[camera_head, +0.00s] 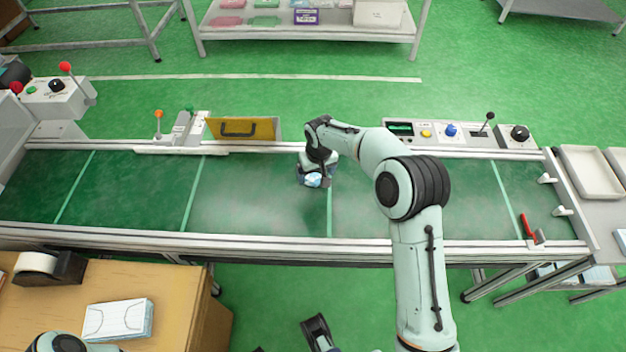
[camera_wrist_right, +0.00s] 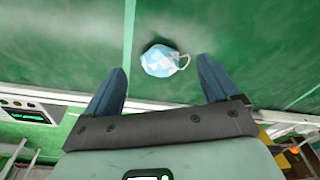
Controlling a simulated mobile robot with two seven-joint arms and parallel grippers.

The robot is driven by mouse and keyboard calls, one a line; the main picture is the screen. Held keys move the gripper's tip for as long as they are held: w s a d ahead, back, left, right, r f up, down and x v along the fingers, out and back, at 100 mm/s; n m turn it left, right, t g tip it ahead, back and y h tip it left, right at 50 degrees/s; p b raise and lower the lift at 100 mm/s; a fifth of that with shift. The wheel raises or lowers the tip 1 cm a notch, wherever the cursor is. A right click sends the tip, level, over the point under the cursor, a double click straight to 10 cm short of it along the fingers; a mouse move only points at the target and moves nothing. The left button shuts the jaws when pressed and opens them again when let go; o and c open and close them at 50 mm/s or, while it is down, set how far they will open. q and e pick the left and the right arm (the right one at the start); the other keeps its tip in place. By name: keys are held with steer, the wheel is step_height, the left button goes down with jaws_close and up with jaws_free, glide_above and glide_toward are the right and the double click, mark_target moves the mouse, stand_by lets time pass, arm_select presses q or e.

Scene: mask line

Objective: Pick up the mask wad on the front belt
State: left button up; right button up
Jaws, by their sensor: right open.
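The mask wad (camera_head: 314,180) is a small crumpled light blue and white bundle lying on the dark green front belt (camera_head: 250,200). In the right wrist view the mask wad (camera_wrist_right: 160,62) shows whole, with a white ear loop on its right side. My right gripper (camera_head: 316,176) points down at the mask wad, just over the belt. Its two dark blue fingers are open, one on each side of the wad in the wrist view, with no contact visible. In the head view the gripper partly hides the wad.
A yellow panel with a black handle (camera_head: 243,129) stands at the belt's far rail. A control box (camera_head: 430,131) is right of it, beyond my right arm. A red-handled tool (camera_head: 529,227) lies at the belt's right end. The belt around the wad is clear.

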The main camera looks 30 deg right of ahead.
mark_target(314, 177)
steer(key=f, duration=0.1)
steer(key=w+f, duration=0.1)
steer(key=f+b, duration=0.1)
steer(key=f, duration=0.1)
steer(key=shift+w+d, duration=0.2)
steer(key=shift+w, duration=0.2)
steer(key=shift+f, duration=0.55)
arm_select(q)
steer(key=shift+w+a+f, duration=0.35)
steer(key=shift+w+f, duration=0.3)
steer(key=shift+w, duration=0.2)
arm_select(e)
steer(key=c, duration=1.2)
